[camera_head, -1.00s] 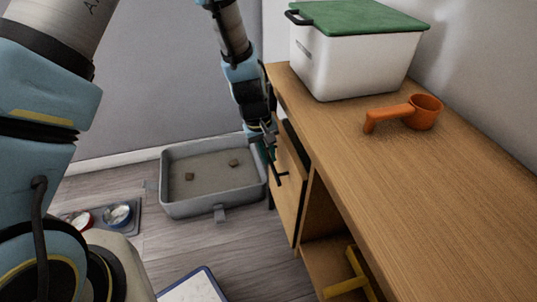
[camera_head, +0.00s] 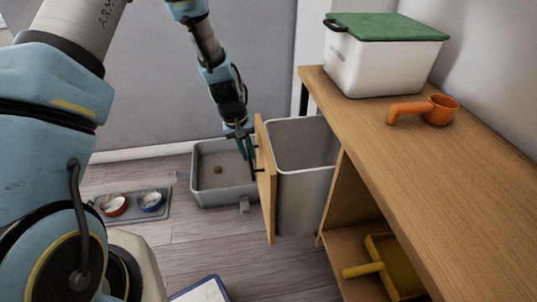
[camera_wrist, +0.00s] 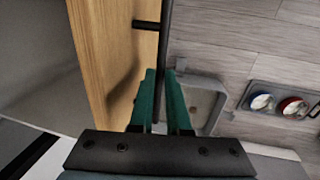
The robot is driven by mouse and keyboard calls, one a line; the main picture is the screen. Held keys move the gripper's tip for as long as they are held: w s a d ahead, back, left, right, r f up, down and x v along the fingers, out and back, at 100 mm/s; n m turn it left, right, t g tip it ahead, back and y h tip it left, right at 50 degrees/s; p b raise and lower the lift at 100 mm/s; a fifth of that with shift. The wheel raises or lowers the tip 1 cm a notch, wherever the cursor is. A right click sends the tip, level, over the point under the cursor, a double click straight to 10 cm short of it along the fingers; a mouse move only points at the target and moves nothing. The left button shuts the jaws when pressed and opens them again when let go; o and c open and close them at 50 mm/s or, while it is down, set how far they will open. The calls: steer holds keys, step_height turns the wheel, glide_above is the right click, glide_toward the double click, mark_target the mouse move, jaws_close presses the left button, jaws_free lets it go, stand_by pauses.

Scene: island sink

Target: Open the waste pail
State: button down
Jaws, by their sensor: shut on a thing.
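The waste pail (camera_head: 303,195) is a grey open-topped bin behind a wooden front panel (camera_head: 266,190). It stands pulled out from under the wooden counter, and I see into its empty-looking top. My gripper (camera_head: 252,158) is at the outer face of the panel. In the wrist view, the green fingers of my gripper (camera_wrist: 162,78) are shut on the dark bar handle (camera_wrist: 165,45), which stands off the wooden panel (camera_wrist: 105,50). The fingers hide part of the handle.
A grey litter tray (camera_head: 218,195) lies on the floor left of the panel, with a bowl stand (camera_head: 132,203) farther left. On the counter (camera_head: 400,150) are a white box with green lid (camera_head: 385,60) and an orange scoop (camera_head: 437,110). A yellow dustpan (camera_head: 400,268) sits on the lower shelf.

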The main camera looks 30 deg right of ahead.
steer(key=w+a, duration=0.2)
steer(key=a, duration=0.5)
steer(key=shift+w+a, duration=0.2)
steer(key=shift+w, duration=0.2)
steer(key=c, duration=0.9)
jaws_free()
steer(key=r, duration=0.3)
steer(key=a+r, duration=0.1)
steer(key=r, duration=0.3)
steer(key=a+r+p, duration=0.1)
steer(key=r, duration=0.2)
steer(key=shift+w+r, duration=0.3)
steer(key=shift+w, duration=0.1)
